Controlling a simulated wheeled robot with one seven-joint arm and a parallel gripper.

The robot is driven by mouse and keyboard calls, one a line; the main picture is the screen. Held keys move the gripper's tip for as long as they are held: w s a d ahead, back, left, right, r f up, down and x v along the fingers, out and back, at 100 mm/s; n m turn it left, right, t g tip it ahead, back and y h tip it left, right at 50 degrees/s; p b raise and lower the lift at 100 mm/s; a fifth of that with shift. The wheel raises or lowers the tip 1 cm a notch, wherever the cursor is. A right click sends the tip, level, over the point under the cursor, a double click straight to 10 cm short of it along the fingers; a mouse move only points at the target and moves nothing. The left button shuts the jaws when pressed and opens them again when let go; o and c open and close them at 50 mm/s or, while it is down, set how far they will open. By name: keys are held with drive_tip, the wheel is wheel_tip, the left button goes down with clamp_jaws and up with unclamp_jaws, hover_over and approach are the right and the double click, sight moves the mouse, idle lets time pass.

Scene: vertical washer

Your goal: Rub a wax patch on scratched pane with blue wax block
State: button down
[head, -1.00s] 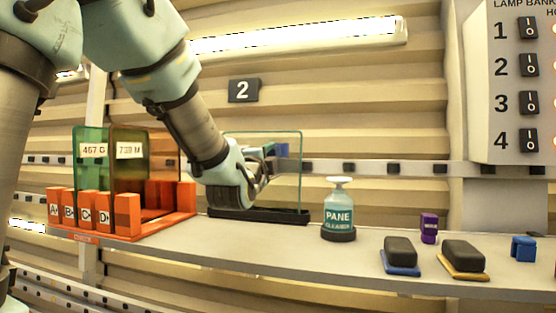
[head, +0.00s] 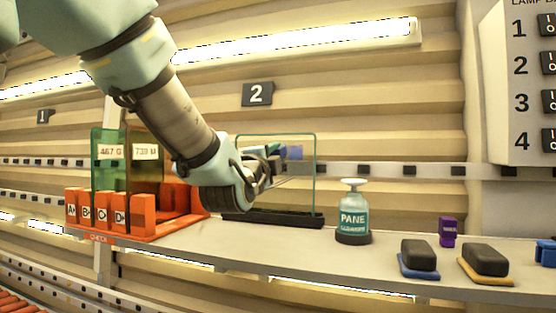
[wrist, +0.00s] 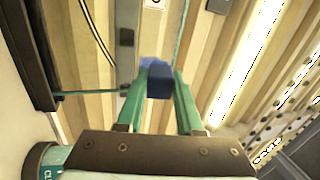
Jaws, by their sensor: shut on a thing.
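My gripper (head: 278,158) is shut on a blue wax block (head: 292,152). In the wrist view the block (wrist: 160,80) sits between the tips of the two green fingers (wrist: 158,95). A clear upright pane (head: 300,185) stands in a black base (head: 270,218) on the shelf. The block is at the upper right part of the pane in the head view. I cannot tell whether it touches the glass. No scratch or wax mark can be made out. My wrist covers the pane's left part.
An orange rack (head: 160,228) with lettered blocks and tinted panes stands left. A pane cleaner bottle (head: 353,215) stands right of the pane. Further right on the shelf (head: 330,262) are a purple block (head: 448,232), two dark pads (head: 418,255) and a blue item (head: 546,252).

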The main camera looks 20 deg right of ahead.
drive_tip(key=shift+s+a, duration=0.3)
drive_tip(key=shift+s, duration=0.05)
drive_tip(key=shift+s+a+r+b, duration=0.25)
drive_tip(key=shift+s+a+b, duration=0.05)
drive_tip(key=shift+s+a, duration=0.75)
